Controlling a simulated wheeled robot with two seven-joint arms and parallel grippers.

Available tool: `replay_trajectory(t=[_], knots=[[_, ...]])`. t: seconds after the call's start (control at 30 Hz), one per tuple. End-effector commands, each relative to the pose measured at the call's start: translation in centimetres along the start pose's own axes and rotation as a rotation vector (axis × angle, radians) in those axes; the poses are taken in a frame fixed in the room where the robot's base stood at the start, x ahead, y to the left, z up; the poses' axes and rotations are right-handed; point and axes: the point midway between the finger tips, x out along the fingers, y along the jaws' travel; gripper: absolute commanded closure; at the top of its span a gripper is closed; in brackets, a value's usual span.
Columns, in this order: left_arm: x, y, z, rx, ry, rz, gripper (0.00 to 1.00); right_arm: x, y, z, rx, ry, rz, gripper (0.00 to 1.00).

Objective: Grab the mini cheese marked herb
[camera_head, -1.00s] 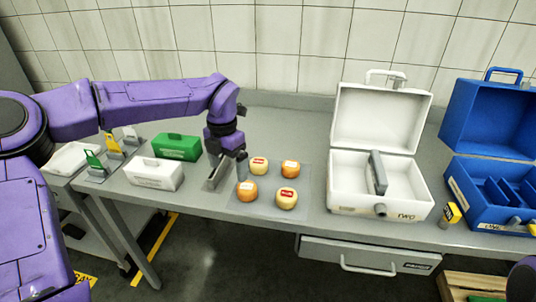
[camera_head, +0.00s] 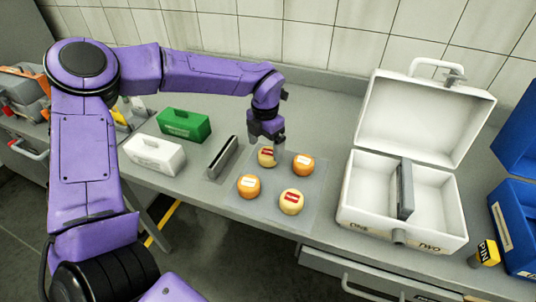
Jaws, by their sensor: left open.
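Several small round cheeses lie on a thin grey mat (camera_head: 272,210). Two are pale with red labels, one at the back left (camera_head: 267,158) and one at the front right (camera_head: 291,202). Two are orange with white labels, one at the back right (camera_head: 303,165) and one at the front left (camera_head: 249,187). The label words are too small to read, so I cannot tell which is marked herb. My left gripper (camera_head: 267,146) is open, pointing down at the back-left pale cheese and partly covering it. I cannot tell if it touches. My right gripper is out of view.
An open white case (camera_head: 355,205) with a grey divider stands right of the mat, and an open blue case (camera_head: 520,225) beyond it. A green box (camera_head: 184,124), a white box (camera_head: 154,154) and an upright dark-edged plate (camera_head: 224,157) stand left. A tiled wall closes the back.

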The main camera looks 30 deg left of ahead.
Motion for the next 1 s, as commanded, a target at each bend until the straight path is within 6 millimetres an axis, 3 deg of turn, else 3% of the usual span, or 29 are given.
replay_trajectory(t=[0.2,0.43,0.47,0.6,0.67,1.0], knots=[[3.4,-0.2,0.3,-0.001,0.003,0.001,0.07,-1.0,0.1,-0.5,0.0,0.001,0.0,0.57],[3.8,-0.2,0.4,-0.002,0.0,0.001,0.07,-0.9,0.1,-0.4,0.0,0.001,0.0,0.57],[3.8,-0.2,0.4,-0.002,0.001,0.001,0.1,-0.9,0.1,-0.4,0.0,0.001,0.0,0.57],[3.8,-0.2,0.4,-0.002,0.001,0.001,0.56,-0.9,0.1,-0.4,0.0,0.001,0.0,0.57],[3.8,-0.2,0.4,-0.002,0.001,0.0,0.7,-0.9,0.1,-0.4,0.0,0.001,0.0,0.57],[3.4,-0.2,0.4,-0.001,-0.002,0.001,0.7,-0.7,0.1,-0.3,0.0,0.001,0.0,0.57]])
